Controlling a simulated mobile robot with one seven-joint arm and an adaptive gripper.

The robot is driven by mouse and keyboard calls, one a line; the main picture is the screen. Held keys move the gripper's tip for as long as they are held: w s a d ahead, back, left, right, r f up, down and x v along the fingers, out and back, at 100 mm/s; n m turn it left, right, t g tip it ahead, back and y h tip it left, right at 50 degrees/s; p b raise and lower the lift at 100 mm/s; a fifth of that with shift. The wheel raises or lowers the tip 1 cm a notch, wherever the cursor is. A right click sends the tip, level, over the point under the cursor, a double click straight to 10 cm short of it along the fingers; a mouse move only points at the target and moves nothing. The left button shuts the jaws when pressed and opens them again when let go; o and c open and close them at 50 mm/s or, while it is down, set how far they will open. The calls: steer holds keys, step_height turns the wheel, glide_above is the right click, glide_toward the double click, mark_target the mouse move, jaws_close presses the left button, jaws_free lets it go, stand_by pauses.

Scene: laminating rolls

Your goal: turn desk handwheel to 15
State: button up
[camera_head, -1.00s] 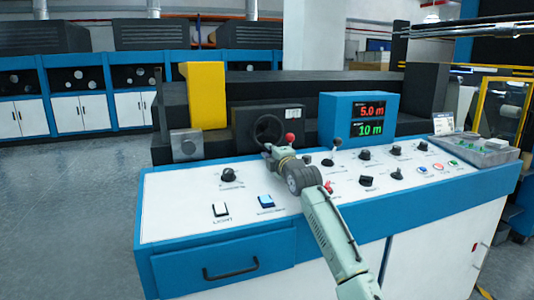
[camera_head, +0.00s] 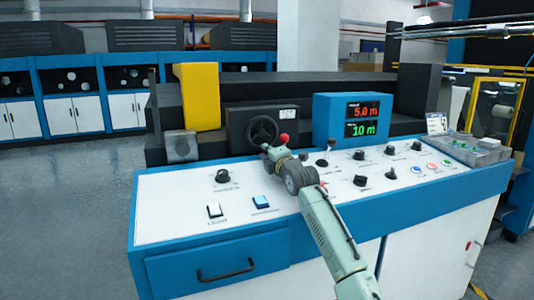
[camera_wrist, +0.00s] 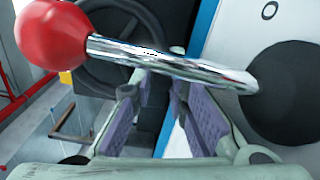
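The desk handwheel (camera_head: 263,131) is a dark spoked wheel on the front of a black box at the back of the console. A small white counter (camera_head: 288,113) sits on the box; its digits are too small to read. In the wrist view the dark wheel (camera_wrist: 88,48) is behind a chrome lever (camera_wrist: 165,60) with a red ball knob (camera_wrist: 50,33). The red knob also shows in the head view (camera_head: 283,139). My gripper (camera_wrist: 160,88) is open, its purple-padded fingers apart and nothing visible between them. It is close in front of the wheel; contact cannot be told.
The white console top (camera_head: 185,195) carries several black knobs, switches and coloured buttons. A blue display (camera_head: 353,119) reads 5.0 m and 10 m. A yellow block (camera_head: 198,97) and a grey box (camera_head: 181,146) stand left of the wheel. Open floor (camera_head: 65,215) lies at left.

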steer(key=o, duration=0.3)
steer(key=shift+d+f, duration=0.1)
steer(key=shift+o, duration=0.2)
steer(key=shift+s, duration=0.1)
steer(key=v, duration=0.7)
steer(key=shift+s+d, duration=0.1)
steer(key=shift+s, duration=0.25)
